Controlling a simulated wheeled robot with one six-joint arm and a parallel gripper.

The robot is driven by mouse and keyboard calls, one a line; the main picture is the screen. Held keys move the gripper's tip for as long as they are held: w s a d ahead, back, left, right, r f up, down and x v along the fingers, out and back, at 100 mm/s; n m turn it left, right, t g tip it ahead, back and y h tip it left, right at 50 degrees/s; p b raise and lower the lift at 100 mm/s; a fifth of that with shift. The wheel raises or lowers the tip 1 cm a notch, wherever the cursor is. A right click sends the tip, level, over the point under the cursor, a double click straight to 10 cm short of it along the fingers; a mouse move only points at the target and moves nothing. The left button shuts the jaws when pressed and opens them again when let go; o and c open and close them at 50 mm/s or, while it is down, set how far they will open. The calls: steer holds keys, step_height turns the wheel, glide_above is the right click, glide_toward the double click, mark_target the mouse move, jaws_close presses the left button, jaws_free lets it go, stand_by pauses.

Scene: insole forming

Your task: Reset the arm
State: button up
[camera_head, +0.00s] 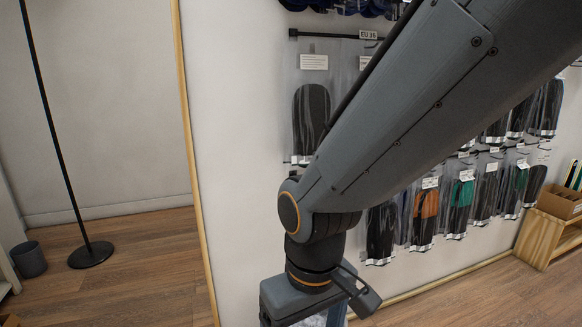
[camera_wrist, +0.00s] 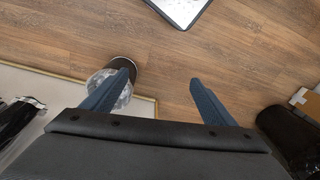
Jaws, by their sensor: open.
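My gripper (camera_wrist: 158,77) is open in the wrist view. Its two blue-grey fingers stand well apart, with only wood floor showing between them. In the head view my arm runs from the upper right down to the bottom centre, where the wrist points downward. The fingers are mostly cut off by the bottom edge there. A dark-rimmed round container with clear crumpled plastic (camera_wrist: 124,64) shows behind the left finger. I cannot tell its distance from that finger.
A white wall panel (camera_head: 240,150) holds several hanging bags of insoles (camera_head: 312,105). A wooden rack (camera_head: 540,238) with a cardboard box (camera_head: 560,202) stands at right. A black stand base (camera_head: 90,255) and dark bin (camera_head: 29,260) stand at left. Floor between is clear.

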steer(key=s+d+r+m+p, duration=0.1)
steer(key=d+r+m+p, duration=0.2)
steer(key=d+r+p, duration=0.5)
steer(key=s+d+r+m+p, duration=0.1)
steer(key=d+r+m+p, duration=0.1)
steer(key=d+r+p, duration=0.7)
step_height(320, 180, up, 5)
steer(key=p, duration=0.8)
steer(key=shift+d+r+m+h+p, duration=0.2)
steer(key=shift+m+h+p, duration=0.1)
steer(key=shift+m, duration=0.1)
